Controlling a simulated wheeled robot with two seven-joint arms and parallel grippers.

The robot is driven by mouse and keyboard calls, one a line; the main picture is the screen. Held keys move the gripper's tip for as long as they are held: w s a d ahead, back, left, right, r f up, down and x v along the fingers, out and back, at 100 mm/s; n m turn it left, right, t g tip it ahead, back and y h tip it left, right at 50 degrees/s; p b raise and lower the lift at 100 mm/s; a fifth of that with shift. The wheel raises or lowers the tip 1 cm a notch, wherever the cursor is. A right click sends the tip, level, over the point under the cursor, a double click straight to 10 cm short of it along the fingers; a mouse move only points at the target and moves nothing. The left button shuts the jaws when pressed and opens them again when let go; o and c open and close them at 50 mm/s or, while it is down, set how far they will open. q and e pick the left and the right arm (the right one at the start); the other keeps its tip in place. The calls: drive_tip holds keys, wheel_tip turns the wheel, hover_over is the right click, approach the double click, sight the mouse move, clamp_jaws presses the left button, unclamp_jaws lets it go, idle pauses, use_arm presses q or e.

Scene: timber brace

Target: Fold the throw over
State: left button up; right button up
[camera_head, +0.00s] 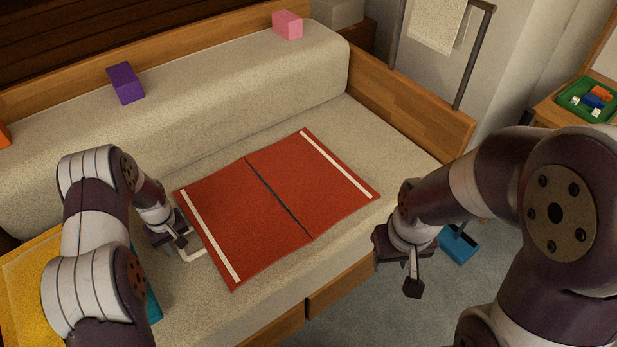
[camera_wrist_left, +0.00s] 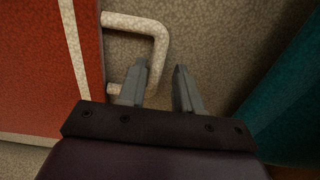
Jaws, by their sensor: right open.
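The red throw (camera_head: 275,205) lies flat on the sofa seat, with a pale stripe near each end and a dark line across its middle. A pale loop handle (camera_head: 190,246) sticks out from its left edge; it also shows in the left wrist view (camera_wrist_left: 158,45). My left gripper (camera_head: 180,240) is low beside the loop. In the left wrist view its fingers (camera_wrist_left: 160,80) are apart, the left one overlapping the loop's outer corner; whether they touch is unclear. My right gripper (camera_head: 412,286) is open and empty, in front of the seat, right of the throw.
The sofa seat (camera_head: 375,135) is clear behind the throw. A purple block (camera_head: 125,83) and a pink block (camera_head: 287,25) sit on the backrest. A yellow cloth (camera_head: 30,285) and teal item (camera_head: 153,300) lie left. A blue bin (camera_head: 458,245) stands on the floor right.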

use_arm(q)
drive_tip(key=shift+f+b, duration=0.4)
drive_tip(key=shift+f, duration=0.15)
idle(0.7)
drive_tip(key=shift+r, duration=0.1)
idle(0.3)
clamp_jaws()
